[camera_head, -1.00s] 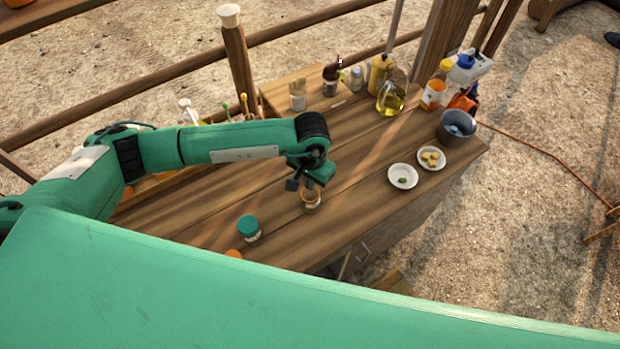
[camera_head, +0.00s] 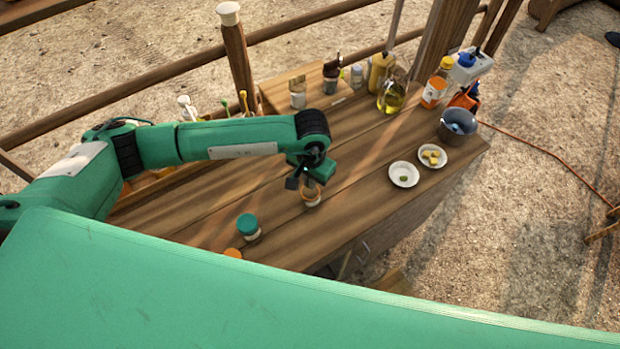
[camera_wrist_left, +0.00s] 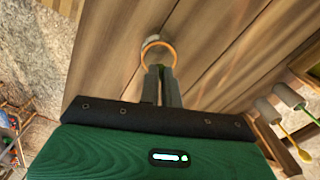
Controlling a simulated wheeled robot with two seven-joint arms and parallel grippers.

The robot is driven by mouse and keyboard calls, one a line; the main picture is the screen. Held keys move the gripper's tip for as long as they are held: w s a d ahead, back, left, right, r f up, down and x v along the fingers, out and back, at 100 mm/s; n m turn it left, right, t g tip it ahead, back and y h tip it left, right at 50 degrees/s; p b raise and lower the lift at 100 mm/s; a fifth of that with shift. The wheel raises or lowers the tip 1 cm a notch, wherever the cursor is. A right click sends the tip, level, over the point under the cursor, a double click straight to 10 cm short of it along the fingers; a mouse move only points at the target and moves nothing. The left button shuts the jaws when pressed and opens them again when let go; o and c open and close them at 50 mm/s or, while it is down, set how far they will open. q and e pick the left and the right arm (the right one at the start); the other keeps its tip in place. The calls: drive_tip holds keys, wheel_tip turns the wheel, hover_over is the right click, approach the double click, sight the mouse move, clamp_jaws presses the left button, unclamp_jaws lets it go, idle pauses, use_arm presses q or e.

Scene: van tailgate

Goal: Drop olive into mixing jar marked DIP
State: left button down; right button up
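A small jar with an orange rim (camera_head: 312,201) stands on the wooden table. It also shows in the left wrist view as an orange ring with a pale edge (camera_wrist_left: 151,42). No marking on it is legible. My left gripper (camera_head: 306,184) points down directly over this jar. In the left wrist view its two fingers (camera_wrist_left: 161,72) are close together, tips overlapping the jar's rim in the picture. Whether anything is between them is hidden. A small green olive-like piece (camera_head: 404,178) lies in a white dish (camera_head: 397,183). My right gripper is not in view.
A teal-lidded jar (camera_head: 248,228) and an orange lid (camera_head: 233,253) are at the near left. A dish of yellow pieces (camera_head: 432,157), a grey pot (camera_head: 457,127) and several bottles, including an oil bottle (camera_head: 391,98), stand at the right and back. The table between is clear.

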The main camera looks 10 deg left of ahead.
use_arm(q)
drive_tip(key=c, duration=1.5)
unclamp_jaws()
drive_tip(key=shift+c, duration=0.2)
wheel_tip(320, 180, up, 14)
drive_tip(key=b, duration=0.5)
drive_tip(key=shift+b, duration=0.35)
drive_tip(key=shift+d+f, duration=0.1)
drive_tip(key=shift+s, duration=0.1)
